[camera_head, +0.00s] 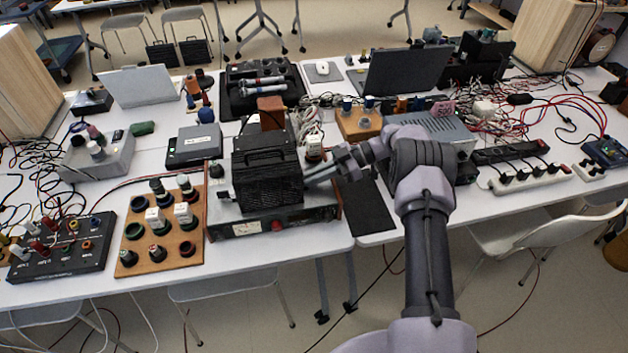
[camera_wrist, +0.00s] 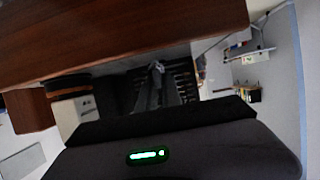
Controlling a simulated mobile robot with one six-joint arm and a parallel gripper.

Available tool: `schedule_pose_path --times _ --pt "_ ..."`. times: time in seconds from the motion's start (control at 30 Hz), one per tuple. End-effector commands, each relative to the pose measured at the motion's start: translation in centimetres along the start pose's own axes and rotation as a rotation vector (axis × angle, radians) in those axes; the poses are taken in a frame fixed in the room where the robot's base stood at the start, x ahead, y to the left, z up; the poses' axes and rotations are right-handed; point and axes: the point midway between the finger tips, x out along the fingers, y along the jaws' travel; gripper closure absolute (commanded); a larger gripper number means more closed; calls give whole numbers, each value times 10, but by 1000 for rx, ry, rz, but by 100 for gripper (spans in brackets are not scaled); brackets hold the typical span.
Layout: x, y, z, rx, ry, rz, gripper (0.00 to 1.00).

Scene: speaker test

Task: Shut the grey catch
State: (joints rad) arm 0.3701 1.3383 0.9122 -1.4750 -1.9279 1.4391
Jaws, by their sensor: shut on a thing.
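A black ribbed box (camera_head: 266,180) with a carry handle on top sits on a flat instrument with a wooden frame (camera_head: 272,226), near the front edge of the table. My gripper (camera_head: 309,181) reaches in from the right, and its tips are at the box's right side. In the wrist view my gripper (camera_wrist: 160,78) is a narrow grey shape in front of dark slats, shut on a small grey piece that appears to be the grey catch. The catch is mostly hidden by the fingers, and I cannot tell its position. A small grey piece (camera_head: 223,196) juts from the box's left side.
A wooden board with terminals (camera_head: 160,238) stands just left. A grey metal instrument (camera_head: 447,130) is right of the box. A dark mat (camera_head: 367,208) lies bare beside the instrument. Brown wood fills the wrist view's top.

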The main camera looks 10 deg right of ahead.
Motion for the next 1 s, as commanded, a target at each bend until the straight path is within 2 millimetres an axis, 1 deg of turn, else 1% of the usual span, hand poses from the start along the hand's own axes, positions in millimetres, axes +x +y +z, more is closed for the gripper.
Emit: schedule_pose_path --times 0.57,0.6,0.67,0.7,0.93,1.0 --pt "1 1 -2 -10 3 -22 100" --pt "1 1 -2 -11 3 -22 83" --pt "1 1 -2 -10 3 -22 71" --pt "1 1 -2 -10 3 -22 69" --pt "0 0 -1 -10 2 -22 69" --pt "-3 0 -1 -10 3 -21 69"
